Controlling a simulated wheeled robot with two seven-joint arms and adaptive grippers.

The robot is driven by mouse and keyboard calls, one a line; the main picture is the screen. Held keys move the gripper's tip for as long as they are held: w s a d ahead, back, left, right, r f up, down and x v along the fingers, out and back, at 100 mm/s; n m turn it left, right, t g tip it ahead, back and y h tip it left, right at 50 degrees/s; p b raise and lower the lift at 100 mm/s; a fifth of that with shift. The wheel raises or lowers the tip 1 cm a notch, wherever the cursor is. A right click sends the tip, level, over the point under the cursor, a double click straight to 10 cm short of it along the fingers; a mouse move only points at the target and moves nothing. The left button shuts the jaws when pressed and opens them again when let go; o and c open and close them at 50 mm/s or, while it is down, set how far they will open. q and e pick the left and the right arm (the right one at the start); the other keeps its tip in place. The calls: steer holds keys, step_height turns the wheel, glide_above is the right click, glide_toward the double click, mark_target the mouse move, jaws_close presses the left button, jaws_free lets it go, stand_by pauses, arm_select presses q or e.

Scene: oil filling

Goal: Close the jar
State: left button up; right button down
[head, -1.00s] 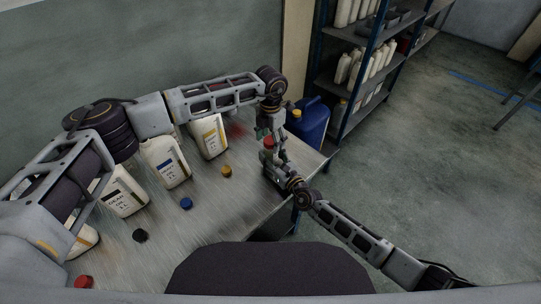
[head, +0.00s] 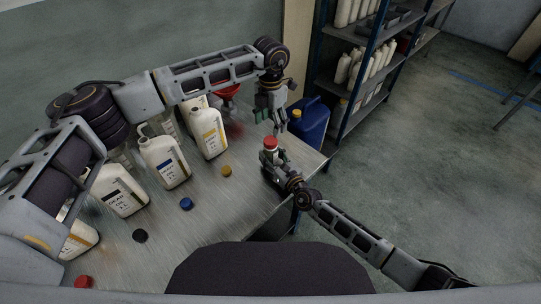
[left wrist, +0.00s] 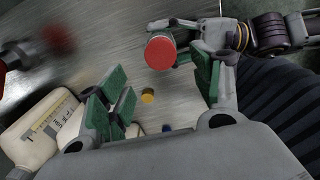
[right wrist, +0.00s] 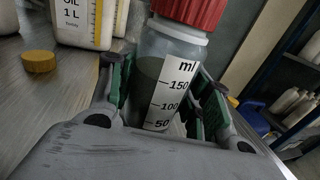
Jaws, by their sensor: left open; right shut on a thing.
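The jar (right wrist: 158,85) is clear with a ml scale and dark contents, and stands upright. A red lid (head: 270,142) sits on top of it; in the right wrist view the lid (right wrist: 190,10) covers the mouth. My right gripper (head: 272,165) is shut on the jar's body near the table's right end. My left gripper (head: 270,122) is open and empty, above the jar. In the left wrist view the red lid (left wrist: 160,52) lies beyond the open fingers. I cannot tell how tightly the lid sits.
Several white oil canisters (head: 165,162) stand along the back of the table (head: 215,215). Yellow (head: 227,171), blue (head: 186,203), black (head: 140,236) and red (head: 83,282) caps lie in front. A red funnel (head: 228,92) is behind. A blue canister (head: 312,122) and shelf (head: 345,95) stand beyond.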

arm_select(q)
steer(key=shift+r, duration=2.1)
arm_select(e)
steer(key=c, duration=0.6)
jaws_free()
steer(key=shift+s+d, duration=0.1)
steer(key=shift+v, duration=5.85)
arm_select(q)
steer(key=shift+f, duration=0.1)
arm_select(e)
steer(key=shift+s+f, duration=0.1)
